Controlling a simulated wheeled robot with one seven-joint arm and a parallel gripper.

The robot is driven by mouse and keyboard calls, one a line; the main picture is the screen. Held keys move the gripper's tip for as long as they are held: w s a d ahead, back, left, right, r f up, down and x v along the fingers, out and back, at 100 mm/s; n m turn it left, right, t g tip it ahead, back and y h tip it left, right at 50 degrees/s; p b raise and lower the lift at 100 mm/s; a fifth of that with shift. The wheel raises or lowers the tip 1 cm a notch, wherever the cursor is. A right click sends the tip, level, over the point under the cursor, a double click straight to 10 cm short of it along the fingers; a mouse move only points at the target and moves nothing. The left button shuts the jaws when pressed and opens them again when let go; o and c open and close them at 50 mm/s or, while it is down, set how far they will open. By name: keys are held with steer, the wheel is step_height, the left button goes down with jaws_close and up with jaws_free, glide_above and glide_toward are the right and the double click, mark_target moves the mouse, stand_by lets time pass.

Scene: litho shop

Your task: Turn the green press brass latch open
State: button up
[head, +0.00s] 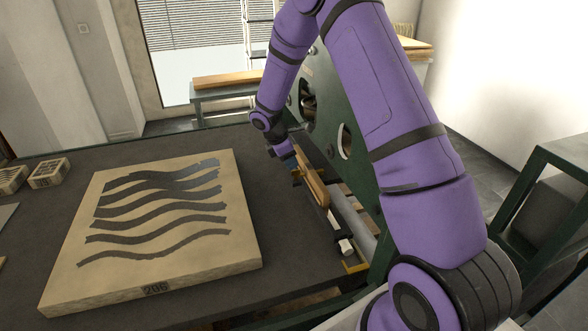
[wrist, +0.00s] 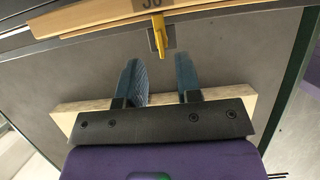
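The brass latch (wrist: 159,38) is a short yellow bar on a small grey plate at the top middle of the wrist view. It points down the picture, nearly straight, under a wooden bar marked with a number. My gripper (wrist: 158,62) is open, its two blue fingers apart with nothing held. The latch's lower end appears in the gap between the fingertips; I cannot tell whether they touch. In the head view my gripper (head: 281,149) is small and partly hidden by my arm, beside the green press (head: 318,110) and its wooden bar (head: 311,180).
A pale stone slab (head: 110,265) with dark wavy bands lies on the dark press bed (head: 45,225), left of my gripper. Small blocks (head: 48,173) sit at the far left. A bench with planks (head: 225,80) stands behind. A green frame (head: 530,185) is at right.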

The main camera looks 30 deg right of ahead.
mark_target(298, 174)
steer(key=shift+x, duration=2.15)
jaws_close()
